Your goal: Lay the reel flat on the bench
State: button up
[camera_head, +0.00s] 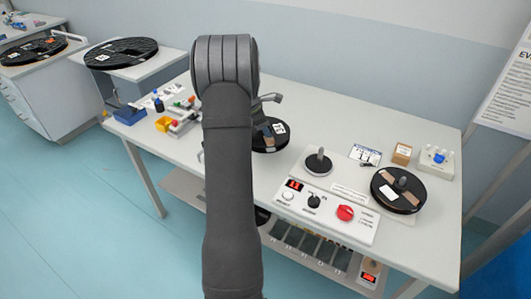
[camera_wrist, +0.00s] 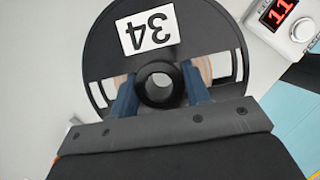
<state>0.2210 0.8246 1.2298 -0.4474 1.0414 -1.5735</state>
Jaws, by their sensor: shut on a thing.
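The black reel with a white label reading 34 (camera_wrist: 103,58) fills much of the wrist view, face toward the camera. My gripper (camera_wrist: 160,78) has its two blue fingers closed on either side of the reel's round central hub. In the head view the reel (camera_head: 272,149) shows to the right of my arm, close to the bench (camera_head: 300,133) and looking roughly flat. Its left part is hidden behind my arm, and I cannot tell whether it touches the bench.
A station with an empty spindle (camera_head: 318,163), a second reel (camera_head: 398,198) and a control panel (camera_head: 330,208) stands to the right. Other reels (camera_head: 120,52) lie on tables farther back.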

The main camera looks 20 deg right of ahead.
aim_at(269, 154)
notch_tip(269, 154, down, 9)
jog(key=shift+r, duration=0.15)
dwell(0.4)
jog(key=o, duration=1.1)
jog(key=shift+c, duration=0.2)
jog(key=v, duration=1.2)
jog(key=shift+a, duration=0.1)
